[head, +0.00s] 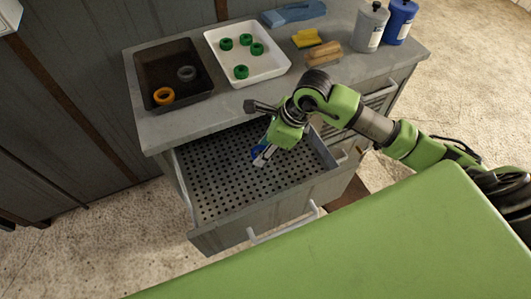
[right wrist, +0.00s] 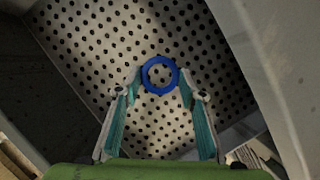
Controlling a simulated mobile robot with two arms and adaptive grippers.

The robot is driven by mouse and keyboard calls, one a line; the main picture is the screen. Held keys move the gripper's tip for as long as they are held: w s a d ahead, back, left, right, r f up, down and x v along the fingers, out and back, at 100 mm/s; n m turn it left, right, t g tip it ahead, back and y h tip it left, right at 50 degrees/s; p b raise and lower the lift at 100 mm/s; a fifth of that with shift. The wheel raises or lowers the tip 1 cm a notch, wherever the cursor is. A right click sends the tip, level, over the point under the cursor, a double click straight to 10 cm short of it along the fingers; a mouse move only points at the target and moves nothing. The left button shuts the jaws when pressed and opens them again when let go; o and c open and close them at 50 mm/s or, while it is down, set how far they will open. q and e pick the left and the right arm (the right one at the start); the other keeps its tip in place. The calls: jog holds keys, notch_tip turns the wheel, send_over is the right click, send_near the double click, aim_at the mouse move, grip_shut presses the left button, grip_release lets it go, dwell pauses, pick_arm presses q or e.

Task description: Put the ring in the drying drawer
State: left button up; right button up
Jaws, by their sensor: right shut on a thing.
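The drying drawer (head: 222,183) is pulled out below the counter and has a grey perforated floor. My right gripper (head: 263,156) reaches down over the open drawer. It is shut on a blue ring (right wrist: 160,91), which sits between the fingertips in the right wrist view, with the perforated floor behind it. In the head view the blue ring (head: 256,151) is partly hidden by the gripper. I cannot tell whether the ring touches the drawer floor. My left gripper is not in view.
On the counter (head: 195,122), a black tray (head: 148,88) holds an orange and a grey ring. A white tray (head: 268,67) holds several green rings. A yellow sponge (head: 306,38), a brush (head: 323,54), a blue cloth (head: 293,12) and two bottles stand further right. The drawer floor looks otherwise empty.

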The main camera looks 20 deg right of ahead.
jog(key=shift+w+d+f+p, duration=0.15)
jog(key=shift+f+p, duration=0.1)
jog(key=shift+f, duration=0.7)
jog(key=shift+w+d+f+p, duration=0.15)
jog(key=shift+f+p, duration=0.1)
jog(key=shift+f, duration=0.65)
jog(key=shift+s, duration=0.1)
jog(key=o, duration=1.1)
jog(key=shift+f, duration=0.1)
jog(key=b+v, duration=0.1)
jog(key=v, duration=1.1)
